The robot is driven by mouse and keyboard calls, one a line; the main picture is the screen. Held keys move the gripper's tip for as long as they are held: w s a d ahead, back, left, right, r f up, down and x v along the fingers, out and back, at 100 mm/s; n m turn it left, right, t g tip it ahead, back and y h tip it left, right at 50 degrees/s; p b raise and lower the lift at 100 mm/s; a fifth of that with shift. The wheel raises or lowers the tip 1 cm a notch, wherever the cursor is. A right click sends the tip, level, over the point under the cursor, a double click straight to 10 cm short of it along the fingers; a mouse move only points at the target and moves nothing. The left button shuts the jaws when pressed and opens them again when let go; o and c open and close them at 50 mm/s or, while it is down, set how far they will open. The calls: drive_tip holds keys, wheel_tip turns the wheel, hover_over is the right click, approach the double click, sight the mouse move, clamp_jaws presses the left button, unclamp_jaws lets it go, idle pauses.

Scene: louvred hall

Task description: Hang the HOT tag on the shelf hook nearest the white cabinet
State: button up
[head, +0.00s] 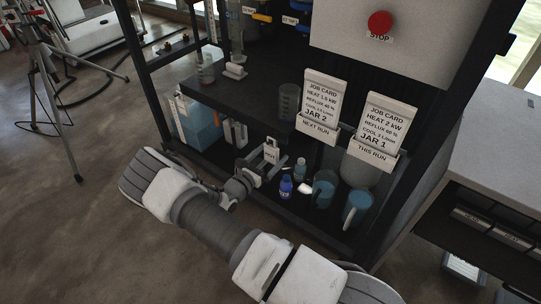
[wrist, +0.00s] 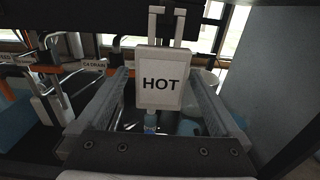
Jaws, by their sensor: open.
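The HOT tag (wrist: 160,84), a white plate with black letters, is upright between the fingers of my gripper (wrist: 160,76) in the wrist view. My gripper is open, with a gap visible on each side of the tag. The tag's white loop (wrist: 155,22) rises to the dark shelf edge (wrist: 110,10); I cannot tell whether it sits on a hook. In the head view my gripper (head: 262,160) reaches under the dark shelf, with the small tag (head: 270,155) at its fingers. A white cabinet with a red STOP button (head: 380,22) stands above, to the right.
Below the gripper are a blue bottle (head: 286,187) and blue-filled jugs (head: 324,190). Job cards (head: 386,122) stand at the right. In the wrist view, a C4 DRAIN tag (wrist: 94,66) is at the left and a grey panel (wrist: 268,75) at the right.

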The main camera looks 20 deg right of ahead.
drive_tip(key=p+v, duration=0.1)
drive_tip(key=v, duration=0.6)
idle(0.3)
drive_tip(key=p+v, duration=0.3)
drive_tip(key=v, duration=1.4)
drive_tip(key=shift+a+p, duration=0.2)
drive_tip(key=shift+p, duration=0.15)
drive_tip(key=shift+s+r, duration=0.1)
